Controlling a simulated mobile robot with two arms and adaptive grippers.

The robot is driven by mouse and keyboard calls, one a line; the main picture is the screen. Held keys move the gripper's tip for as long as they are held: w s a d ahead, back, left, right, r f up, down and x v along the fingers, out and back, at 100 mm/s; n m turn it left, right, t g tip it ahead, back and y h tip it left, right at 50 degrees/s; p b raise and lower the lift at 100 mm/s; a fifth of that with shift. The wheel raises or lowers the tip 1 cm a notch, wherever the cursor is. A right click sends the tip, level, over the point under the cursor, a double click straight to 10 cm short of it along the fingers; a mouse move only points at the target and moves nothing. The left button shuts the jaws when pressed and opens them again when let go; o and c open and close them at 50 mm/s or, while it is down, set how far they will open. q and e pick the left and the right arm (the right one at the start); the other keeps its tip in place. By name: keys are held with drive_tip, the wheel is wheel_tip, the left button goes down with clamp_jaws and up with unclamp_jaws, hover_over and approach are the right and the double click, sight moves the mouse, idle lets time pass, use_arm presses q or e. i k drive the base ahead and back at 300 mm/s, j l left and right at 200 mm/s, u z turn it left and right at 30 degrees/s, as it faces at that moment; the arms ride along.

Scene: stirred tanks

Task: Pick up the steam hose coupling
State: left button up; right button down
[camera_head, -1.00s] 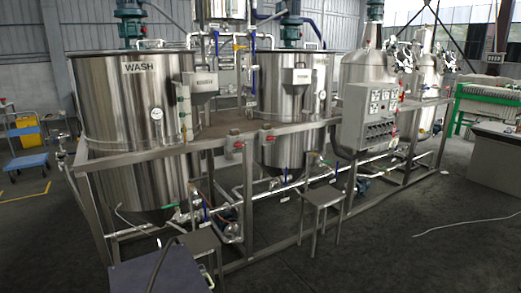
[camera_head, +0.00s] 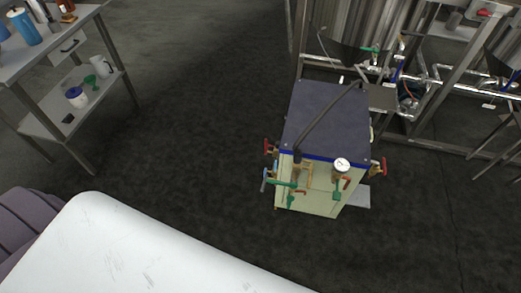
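A dark hose (camera_head: 325,120) runs across the dark top of a pale green boxy unit (camera_head: 312,194). Its near end meets brass fittings (camera_head: 297,165) at the unit's front edge. Its far end (camera_head: 358,85) reaches the back right corner of the top, beside a small metal stand. The steam hose coupling is too small to make out for certain at either end. Neither of my grippers is in view.
The unit carries a gauge (camera_head: 342,164), red-handled valves (camera_head: 377,167) and green-handled valves (camera_head: 285,184). Steel tanks on a frame (camera_head: 440,140) stand behind it to the right. A shelved workbench (camera_head: 62,62) stands at the left. Dark floor (camera_head: 190,110) between is clear.

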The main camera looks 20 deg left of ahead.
sight(297, 163)
drive_tip(key=u, duration=0.3)
drive_tip(key=i+u, duration=0.3)
drive_tip(key=u, duration=0.25)
drive_tip(key=i+l, duration=0.05)
